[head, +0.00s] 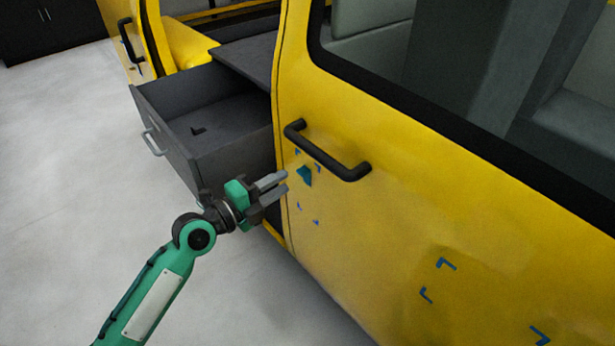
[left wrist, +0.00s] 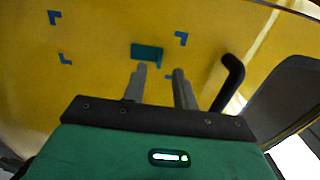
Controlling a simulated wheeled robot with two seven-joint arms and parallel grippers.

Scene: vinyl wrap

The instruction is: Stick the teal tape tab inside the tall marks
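The teal tape tab (head: 304,175) is at the yellow door panel below the black handle, among small blue corner marks (head: 316,221) that outline a tall shape. It sits near the upper marks, and in the left wrist view the tab (left wrist: 147,52) seems to overlap or adjoin one of them. I cannot tell whether it lies flat on the door. My left gripper (head: 287,181) is just left of the tab, its two fingers apart with nothing visible between them. In the left wrist view the fingertips (left wrist: 159,68) are close to the tab. My right gripper is out of view.
The black door handle (head: 328,153) sticks out just above the marks. Another set of blue corner marks (head: 445,264) is lower right on the door. An open grey drawer (head: 165,125) stands behind my left gripper. The pale floor at left is clear.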

